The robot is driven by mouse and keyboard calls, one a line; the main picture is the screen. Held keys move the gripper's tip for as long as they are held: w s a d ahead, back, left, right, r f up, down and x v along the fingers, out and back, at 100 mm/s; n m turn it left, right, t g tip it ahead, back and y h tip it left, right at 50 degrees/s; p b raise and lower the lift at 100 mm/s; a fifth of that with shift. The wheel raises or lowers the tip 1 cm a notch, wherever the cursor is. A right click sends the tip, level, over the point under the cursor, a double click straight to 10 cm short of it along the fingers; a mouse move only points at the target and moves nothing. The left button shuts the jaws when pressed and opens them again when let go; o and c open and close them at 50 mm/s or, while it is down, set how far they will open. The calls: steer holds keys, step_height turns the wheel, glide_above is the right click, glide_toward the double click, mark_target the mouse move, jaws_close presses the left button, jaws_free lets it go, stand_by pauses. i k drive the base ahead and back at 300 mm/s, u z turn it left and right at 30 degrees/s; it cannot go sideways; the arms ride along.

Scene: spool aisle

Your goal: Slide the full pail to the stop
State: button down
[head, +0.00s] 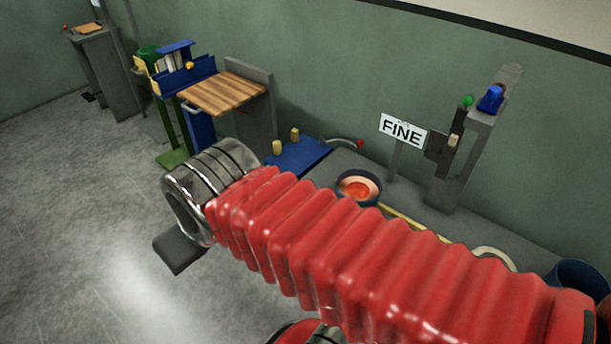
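A dark round pail (345,179) with a glowing orange and copper-coloured inside stands on the grey bench, behind my red arm. A second dark blue pail (583,272) is at the right edge, partly hidden by my arm; its contents do not show. A yellow strip (412,226) runs along the bench between the two, partly covered. I cannot make out which part is the stop. My arm ends in a chrome cuff at the left, with a dark block of my gripper (180,252) below it, apart from both pails. Its fingers cannot be made out.
A white sign reading FINE (402,131) stands behind the first pail, beside a grey post (453,180) with a blue lamp (490,98). A blue plate (298,155) with two brass pegs lies left. A wooden-topped stand (222,93) is farther left. The left floor is largely open.

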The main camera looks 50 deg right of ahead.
mark_target(362, 185)
steer(key=z, duration=0.1)
steer(key=i, duration=1.45)
steer(key=z, duration=0.35)
